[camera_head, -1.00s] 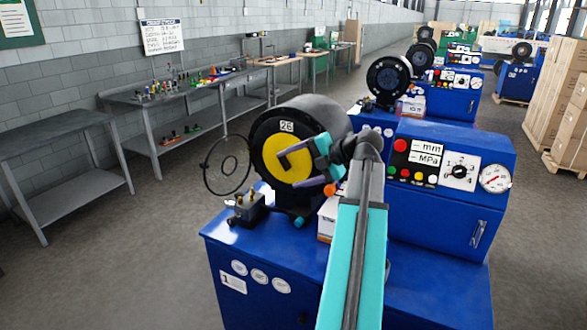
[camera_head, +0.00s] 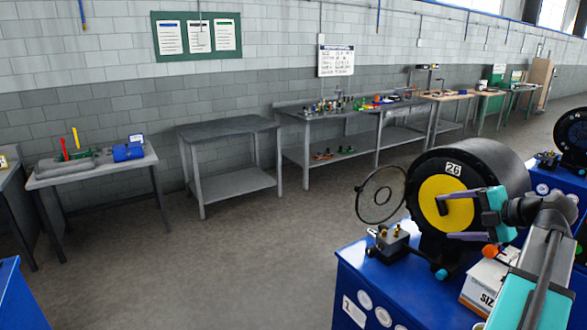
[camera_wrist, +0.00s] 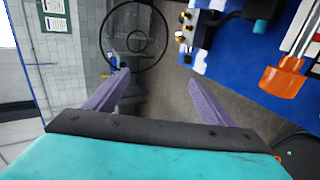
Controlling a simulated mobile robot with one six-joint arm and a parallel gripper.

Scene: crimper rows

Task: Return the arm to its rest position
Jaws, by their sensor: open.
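My arm (camera_head: 535,275) reaches in from the lower right of the head view, its links teal and grey. My gripper (camera_head: 450,217) is in front of the yellow face of the black crimper head marked 26 (camera_head: 480,165). In the wrist view my gripper (camera_wrist: 158,92) shows two purple fingers spread wide apart with nothing between them. The floor and a thin black ring (camera_wrist: 133,35) show beyond the fingers.
The blue crimper bench (camera_head: 375,270) is under the arm, with a small metal fitting block (camera_head: 392,243) and a white box (camera_head: 483,283) on it. Grey work tables (camera_head: 225,128) line the wall. Open floor (camera_head: 240,260) lies between.

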